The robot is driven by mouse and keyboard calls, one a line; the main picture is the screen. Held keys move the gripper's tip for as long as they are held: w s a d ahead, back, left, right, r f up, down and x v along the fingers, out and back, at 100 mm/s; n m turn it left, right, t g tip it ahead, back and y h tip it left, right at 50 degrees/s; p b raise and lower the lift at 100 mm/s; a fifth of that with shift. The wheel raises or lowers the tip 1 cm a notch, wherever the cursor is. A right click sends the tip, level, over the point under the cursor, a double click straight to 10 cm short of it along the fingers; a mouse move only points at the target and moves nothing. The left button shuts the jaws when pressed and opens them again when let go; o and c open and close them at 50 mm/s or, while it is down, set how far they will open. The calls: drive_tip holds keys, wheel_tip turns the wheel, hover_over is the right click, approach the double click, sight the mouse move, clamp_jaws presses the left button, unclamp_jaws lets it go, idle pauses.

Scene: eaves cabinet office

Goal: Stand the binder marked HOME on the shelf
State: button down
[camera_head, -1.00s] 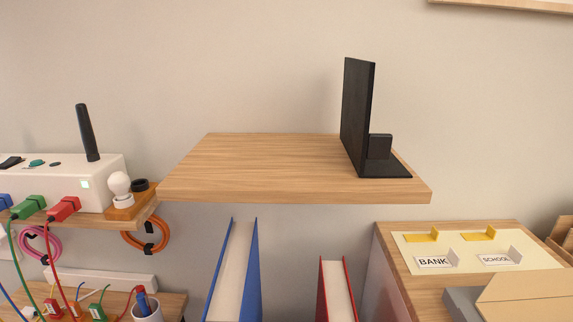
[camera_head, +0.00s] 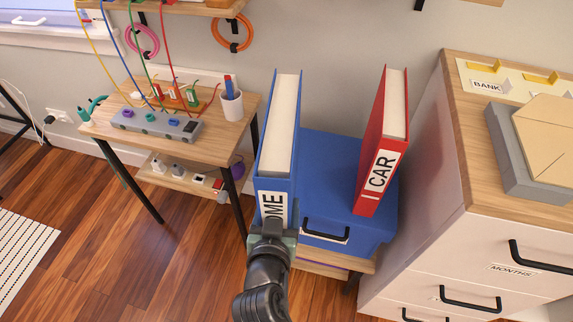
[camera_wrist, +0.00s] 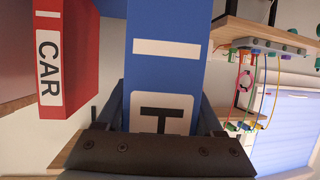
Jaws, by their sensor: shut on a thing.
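The blue binder (camera_head: 280,130) marked HOME stands upright left of the blue box's middle, its pale page edges up and its spine label towards me. My gripper (camera_head: 272,235) is shut on its lower spine and covers part of the label. In the wrist view the blue spine (camera_wrist: 167,80) sits between the two jaws (camera_wrist: 163,118), with one big letter of its label visible. I cannot tell whether the binder's bottom touches anything. The wall shelf with the black bookend is out of view in the current head picture.
A red CAR binder (camera_head: 384,140) stands on the blue box (camera_head: 330,160), right of the HOME binder; it also shows in the wrist view (camera_wrist: 72,60). A drawer cabinet (camera_head: 430,190) is at right. A small table (camera_head: 235,128) with cables and a pen cup (camera_head: 231,103) is at left.

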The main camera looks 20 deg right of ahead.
drive_tip(key=s+a+f+n+t+y, duration=0.1)
drive_tip(key=s+a+f+n+y, duration=0.3)
drive_tip(key=s+a+f, duration=0.3)
drive_tip(key=s+a+y, duration=0.1)
drive_tip(key=s, duration=0.1)
drive_tip(key=shift+s+a+f, duration=0.15)
drive_tip(key=shift+s+a, duration=0.2)
drive_tip(key=shift+a, duration=0.05)
drive_tip(key=shift+a+n, duration=0.1)
drive_tip(key=shift+n, duration=0.2)
